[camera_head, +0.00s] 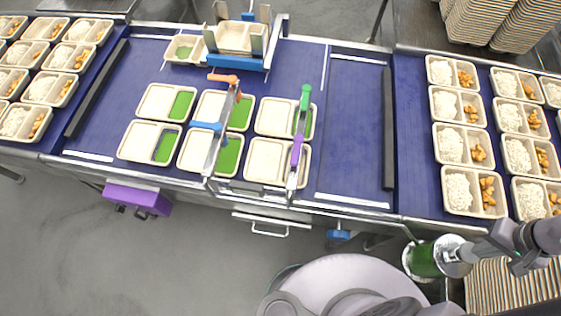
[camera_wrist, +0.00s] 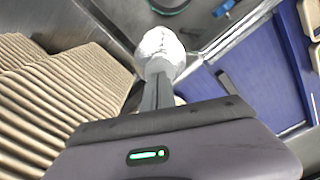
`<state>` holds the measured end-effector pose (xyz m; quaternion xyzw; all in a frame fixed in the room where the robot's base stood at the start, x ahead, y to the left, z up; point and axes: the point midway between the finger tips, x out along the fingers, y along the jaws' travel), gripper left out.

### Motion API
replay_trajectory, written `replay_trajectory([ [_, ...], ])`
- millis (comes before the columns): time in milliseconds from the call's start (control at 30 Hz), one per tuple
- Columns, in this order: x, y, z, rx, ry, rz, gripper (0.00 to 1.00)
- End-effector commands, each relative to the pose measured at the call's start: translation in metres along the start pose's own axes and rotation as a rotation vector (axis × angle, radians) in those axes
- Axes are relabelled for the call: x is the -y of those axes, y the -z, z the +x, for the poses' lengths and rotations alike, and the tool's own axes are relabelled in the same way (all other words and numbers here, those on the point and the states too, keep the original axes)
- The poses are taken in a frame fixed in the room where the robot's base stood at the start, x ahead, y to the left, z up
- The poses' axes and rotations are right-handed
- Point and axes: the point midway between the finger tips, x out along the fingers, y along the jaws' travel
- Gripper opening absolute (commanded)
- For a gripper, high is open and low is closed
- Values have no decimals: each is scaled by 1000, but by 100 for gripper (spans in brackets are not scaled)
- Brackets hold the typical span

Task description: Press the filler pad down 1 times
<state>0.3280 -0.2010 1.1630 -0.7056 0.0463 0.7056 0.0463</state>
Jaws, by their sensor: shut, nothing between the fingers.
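My gripper (camera_head: 457,252) is at the lower right in the head view, reaching left from the dark arm. In the wrist view its fingers (camera_wrist: 160,80) are together, and a white lumpy round mass (camera_wrist: 160,52) shows at their tips. The same white mass (camera_head: 449,243) shows in the head view beside a round, white-rimmed green thing (camera_head: 424,260). I cannot tell whether the fingers touch the mass. I cannot surely tell which part is the filler pad. A small blue part (camera_head: 338,235) under the bench edge is well left of my gripper; a blue part (camera_wrist: 222,8) also shows in the wrist view.
A blue bench (camera_head: 350,130) holds several two-part trays (camera_head: 272,160) with green compartments, under orange-blue and green-purple bars. Filled rice trays (camera_head: 452,145) stand left and right. Stacked trays (camera_head: 510,285) lie close below my gripper; stacks (camera_wrist: 50,100) fill the wrist view's left.

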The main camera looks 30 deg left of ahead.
Motion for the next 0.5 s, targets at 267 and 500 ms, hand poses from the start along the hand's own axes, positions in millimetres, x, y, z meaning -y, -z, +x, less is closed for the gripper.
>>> replay_trajectory([
  [267,0,0,0,0,0,0,0],
  [500,0,0,7,0,0,0,0],
])
